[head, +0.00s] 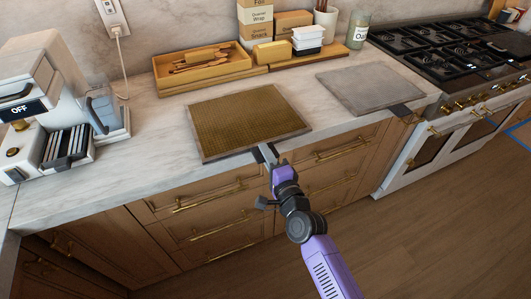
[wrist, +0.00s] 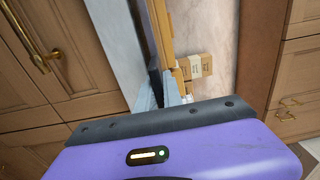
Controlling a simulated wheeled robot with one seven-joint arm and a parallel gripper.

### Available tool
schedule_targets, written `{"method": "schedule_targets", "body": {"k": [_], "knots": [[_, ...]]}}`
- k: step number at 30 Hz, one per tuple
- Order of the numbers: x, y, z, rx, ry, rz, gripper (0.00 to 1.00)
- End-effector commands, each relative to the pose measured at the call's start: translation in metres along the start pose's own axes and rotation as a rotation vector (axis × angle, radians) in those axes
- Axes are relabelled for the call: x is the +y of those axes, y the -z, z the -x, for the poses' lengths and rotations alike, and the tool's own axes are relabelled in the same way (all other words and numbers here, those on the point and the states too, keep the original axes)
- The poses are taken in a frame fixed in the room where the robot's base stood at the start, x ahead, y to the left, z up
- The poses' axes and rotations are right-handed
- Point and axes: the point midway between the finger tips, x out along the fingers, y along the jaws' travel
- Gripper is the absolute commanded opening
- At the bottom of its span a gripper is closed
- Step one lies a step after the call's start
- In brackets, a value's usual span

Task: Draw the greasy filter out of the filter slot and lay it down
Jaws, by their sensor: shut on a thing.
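The greasy filter (head: 248,115), a brown mesh panel with a grey frame, lies level at the front of the counter. Whether it touches the counter or is held just above it, I cannot tell. A dark tab sticks out of its front edge. My gripper (head: 267,157) is shut on this tab. In the wrist view my gripper (wrist: 158,96) has its fingers on both sides of the dark tab (wrist: 154,76), and the filter (wrist: 161,28) shows nearly edge-on beyond. A second, clean grey filter (head: 368,86) with a dark tab lies farther right. I cannot make out the filter slot.
A wooden tray (head: 200,82) with utensils stands behind the filter, near boxes and a jar (head: 358,30). A machine marked OFF (head: 30,105) is at left, the stove (head: 445,45) at right. Bare counter (head: 155,125) lies left of the filter, with a narrow gap to the grey one.

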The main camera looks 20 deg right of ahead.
Motion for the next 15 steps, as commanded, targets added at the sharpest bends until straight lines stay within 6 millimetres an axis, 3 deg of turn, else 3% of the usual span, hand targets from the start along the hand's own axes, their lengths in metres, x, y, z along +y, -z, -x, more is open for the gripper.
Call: {"method": "schedule_targets", "body": {"k": [15], "knots": [[0.0051,0.0001,-0.0003,0.001,0.002,0.0,0.0]]}}
